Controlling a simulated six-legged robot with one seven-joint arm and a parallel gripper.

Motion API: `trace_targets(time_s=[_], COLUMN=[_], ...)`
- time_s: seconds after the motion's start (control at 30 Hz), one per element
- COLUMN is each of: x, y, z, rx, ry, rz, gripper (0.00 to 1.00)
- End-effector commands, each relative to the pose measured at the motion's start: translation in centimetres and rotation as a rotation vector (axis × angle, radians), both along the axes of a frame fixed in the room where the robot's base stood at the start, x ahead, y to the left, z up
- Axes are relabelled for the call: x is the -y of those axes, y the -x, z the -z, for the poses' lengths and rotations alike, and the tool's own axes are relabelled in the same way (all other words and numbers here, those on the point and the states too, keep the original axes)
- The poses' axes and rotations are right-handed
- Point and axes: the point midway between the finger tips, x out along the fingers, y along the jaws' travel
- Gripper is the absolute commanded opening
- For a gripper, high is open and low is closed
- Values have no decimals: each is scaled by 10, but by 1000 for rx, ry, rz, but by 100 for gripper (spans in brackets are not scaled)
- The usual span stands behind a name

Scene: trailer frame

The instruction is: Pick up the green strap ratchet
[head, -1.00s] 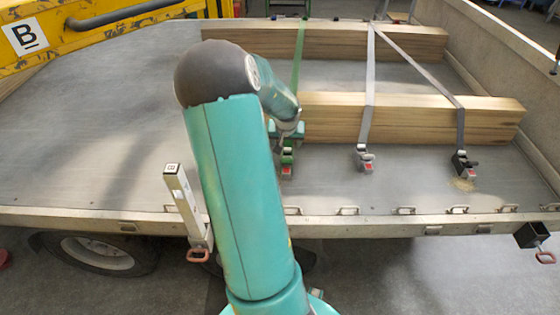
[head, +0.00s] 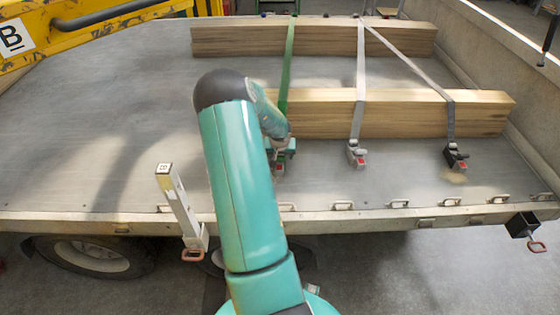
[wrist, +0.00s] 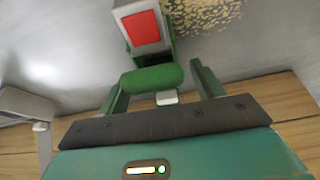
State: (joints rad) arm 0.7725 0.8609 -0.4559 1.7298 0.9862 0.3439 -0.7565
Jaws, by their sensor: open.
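The green strap ratchet (wrist: 152,78) is large in the wrist view, with a green crossbar and a red-and-white block (wrist: 143,28) beyond it. My gripper (wrist: 162,85) is open, with one finger on each side of the crossbar. I cannot tell whether the fingers touch it. In the head view the ratchet (head: 279,168) is at the foot of the green strap (head: 288,62), mostly hidden by my gripper (head: 281,148).
Two wooden beams (head: 410,113) lie across the grey trailer bed (head: 110,130). Two grey straps end in a grey ratchet (head: 356,154) and a black ratchet (head: 454,157) to the right. A metal post (head: 177,200) stands at the front edge. The bed's left side is clear.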

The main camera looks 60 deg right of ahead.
Motion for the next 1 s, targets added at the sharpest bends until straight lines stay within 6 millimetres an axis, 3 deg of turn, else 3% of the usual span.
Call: trace_targets(time_s=[0.27,0.57,1.0], x=[2,2,2], y=[-2,-1,-2], z=[5,5,-6], rx=[1,1,3], ry=[0,0,2], rz=[0,0,-2], gripper=[66,9,8])
